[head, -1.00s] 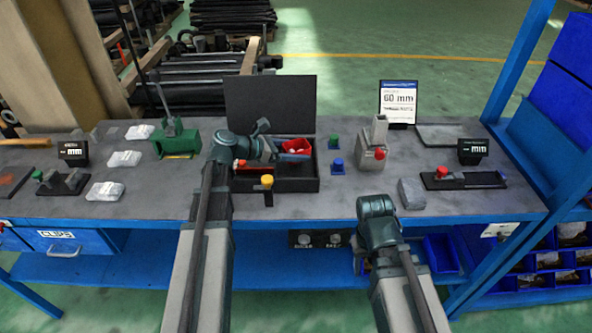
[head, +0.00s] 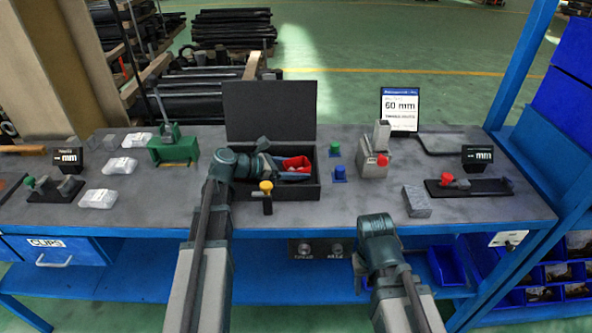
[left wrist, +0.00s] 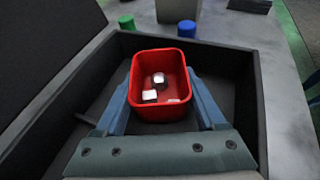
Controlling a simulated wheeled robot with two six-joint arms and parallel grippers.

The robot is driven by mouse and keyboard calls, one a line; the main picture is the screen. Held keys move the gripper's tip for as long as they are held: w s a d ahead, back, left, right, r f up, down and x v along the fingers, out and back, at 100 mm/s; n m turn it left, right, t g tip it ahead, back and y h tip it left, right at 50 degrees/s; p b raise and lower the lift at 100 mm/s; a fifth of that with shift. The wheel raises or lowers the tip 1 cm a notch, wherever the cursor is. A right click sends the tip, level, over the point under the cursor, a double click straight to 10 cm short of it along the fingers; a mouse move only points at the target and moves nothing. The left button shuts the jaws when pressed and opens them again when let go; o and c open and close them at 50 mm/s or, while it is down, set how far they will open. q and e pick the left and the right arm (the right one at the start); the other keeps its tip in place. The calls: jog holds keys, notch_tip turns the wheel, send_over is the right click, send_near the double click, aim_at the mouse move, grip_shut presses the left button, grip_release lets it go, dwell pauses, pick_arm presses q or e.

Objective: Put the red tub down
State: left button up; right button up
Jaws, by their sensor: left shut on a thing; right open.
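The red tub (head: 297,163) is inside the open black box (head: 300,192) on the workbench. In the left wrist view the red tub (left wrist: 158,112) looks upright, with a couple of small pale metal pieces (left wrist: 154,88) in it. My left gripper (head: 288,172) is shut on the tub, with one blue-grey finger along each side; the fingers also show in the left wrist view (left wrist: 160,108). I cannot tell whether the tub touches the box floor. My right gripper is hidden in the head view; only its arm (head: 378,238) shows at the bench's front edge.
The box's raised lid (head: 270,110) stands behind it. A yellow-topped piece (head: 266,190) is at its front wall. Green (head: 335,150) and blue (head: 339,173) knobs and a grey block with a red button (head: 375,158) stand to the right.

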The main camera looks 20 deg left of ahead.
pick_arm(q)
jog(key=o, duration=1.4)
jog(key=shift+s+f, duration=0.1)
jog(key=shift+f, duration=0.05)
jog(key=shift+c, duration=0.2)
jog(key=shift+r+p, duration=0.4)
jog(key=p+v, duration=0.4)
jog(key=v, duration=0.6)
jog(key=shift+s+a, duration=0.15)
jog(key=shift+a, duration=0.05)
jog(key=shift+s+a+r, duration=0.2)
jog(key=shift+s+a, duration=0.2)
jog(key=shift+a, duration=0.1)
